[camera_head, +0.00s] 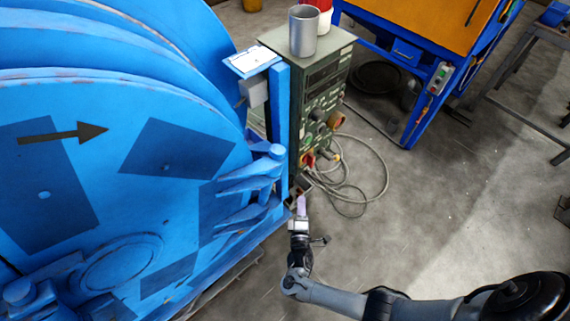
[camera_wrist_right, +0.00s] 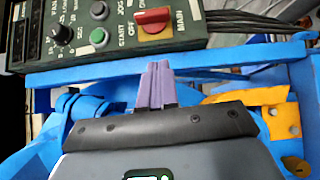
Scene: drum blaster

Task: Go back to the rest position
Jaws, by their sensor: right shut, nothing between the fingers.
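My right gripper (camera_head: 301,206) has purple fingers and is at the lower middle of the head view, just right of the blue drum machine (camera_head: 150,180). In the right wrist view its purple fingers (camera_wrist_right: 157,84) are together and empty, in front of a blue bar (camera_wrist_right: 220,58). The green control box (camera_head: 322,95) stands beyond the gripper. In the wrist view its panel shows a red switch (camera_wrist_right: 154,19) and a green button (camera_wrist_right: 97,36) above the fingertips. My right arm reaches in from the lower right. My left gripper is in neither view.
A grey metal cup (camera_head: 303,32) and a red and white container (camera_head: 324,14) stand on the control box. Looped cables (camera_head: 368,180) lie on the floor beside it. A blue and orange workbench (camera_head: 425,45) stands at the back right. The concrete floor (camera_head: 460,190) at right is mostly clear.

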